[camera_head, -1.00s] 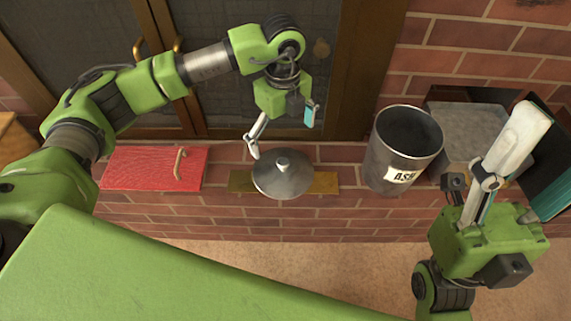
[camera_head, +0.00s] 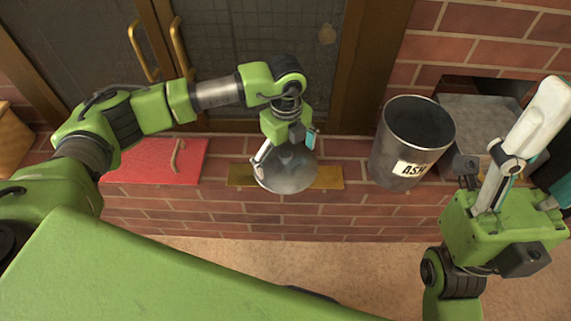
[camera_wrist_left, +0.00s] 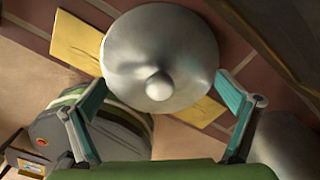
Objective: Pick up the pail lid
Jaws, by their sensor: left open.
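The pail lid (camera_head: 287,180) is a round grey metal disc lying on a yellow strip on the brick ledge. In the left wrist view the lid (camera_wrist_left: 160,45) shows its round knob (camera_wrist_left: 159,86) facing the camera. My left gripper (camera_head: 286,150) is open and right over the lid, partly hiding it and its knob in the head view. In the left wrist view its two fingers (camera_wrist_left: 163,84) are on either side of the knob, apart from it. My right gripper (camera_head: 520,140) is at the right, away from the lid; its finger gap is unclear.
A grey metal pail (camera_head: 395,150) labelled ASH stands open on the ledge, right of the lid. A red board with a handle (camera_head: 150,163) lies to the left. A grey block (camera_head: 480,122) is behind my right gripper. Brass-handled dark doors stand behind.

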